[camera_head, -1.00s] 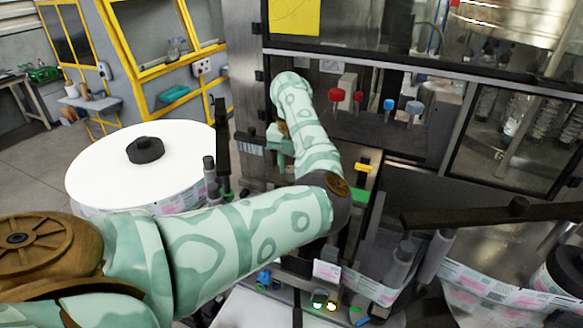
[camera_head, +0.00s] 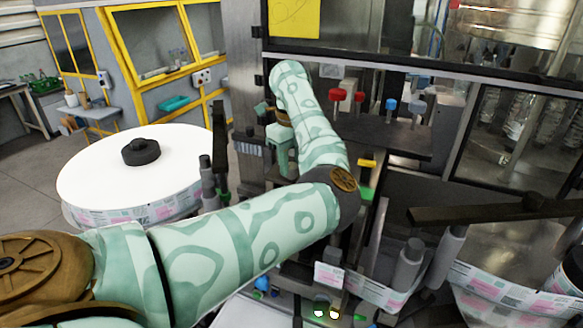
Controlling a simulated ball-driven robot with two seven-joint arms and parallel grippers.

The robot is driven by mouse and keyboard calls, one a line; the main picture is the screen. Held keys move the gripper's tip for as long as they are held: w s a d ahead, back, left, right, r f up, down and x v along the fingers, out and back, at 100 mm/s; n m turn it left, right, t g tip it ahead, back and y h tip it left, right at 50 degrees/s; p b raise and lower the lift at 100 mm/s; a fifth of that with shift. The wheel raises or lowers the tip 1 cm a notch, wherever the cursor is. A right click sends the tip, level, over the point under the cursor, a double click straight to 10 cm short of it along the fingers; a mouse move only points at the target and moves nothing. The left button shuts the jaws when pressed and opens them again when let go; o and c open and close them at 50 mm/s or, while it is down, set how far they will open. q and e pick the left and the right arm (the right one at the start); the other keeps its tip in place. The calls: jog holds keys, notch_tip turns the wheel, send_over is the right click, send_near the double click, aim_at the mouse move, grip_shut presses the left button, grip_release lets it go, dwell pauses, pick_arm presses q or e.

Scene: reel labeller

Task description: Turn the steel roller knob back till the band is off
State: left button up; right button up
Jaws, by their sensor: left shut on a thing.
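My left arm comes in from the left, bends at its elbow and reaches up to the labeller's front. Its pale green left gripper (camera_head: 277,148) is beside the steel column, small and partly hidden by my forearm. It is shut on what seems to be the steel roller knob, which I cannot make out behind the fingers. The band (camera_head: 375,293), a strip printed with pink and white labels, runs around grey rollers at the lower right. I cannot tell whether it touches the knob's roller. My right gripper is not in view.
A large white label reel (camera_head: 95,185) with a black hub (camera_head: 141,151) stands at the left. Red knobs (camera_head: 337,95) and a blue knob (camera_head: 390,104) stand on a dark shelf behind my forearm. A dark bar (camera_head: 490,211) juts across at the right. Open floor lies far left.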

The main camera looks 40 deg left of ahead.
pick_arm(q)
jog(key=n+b, duration=0.1)
jog(key=n, duration=0.2)
jog(key=shift+b, duration=0.35)
jog(key=shift+n+b, duration=0.5)
jog(key=shift+n, duration=0.9)
jog(key=shift+r, duration=0.1)
jog(key=o, duration=1)
notch_tip(320, 180, up, 16)
jog(key=shift+r, duration=0.1)
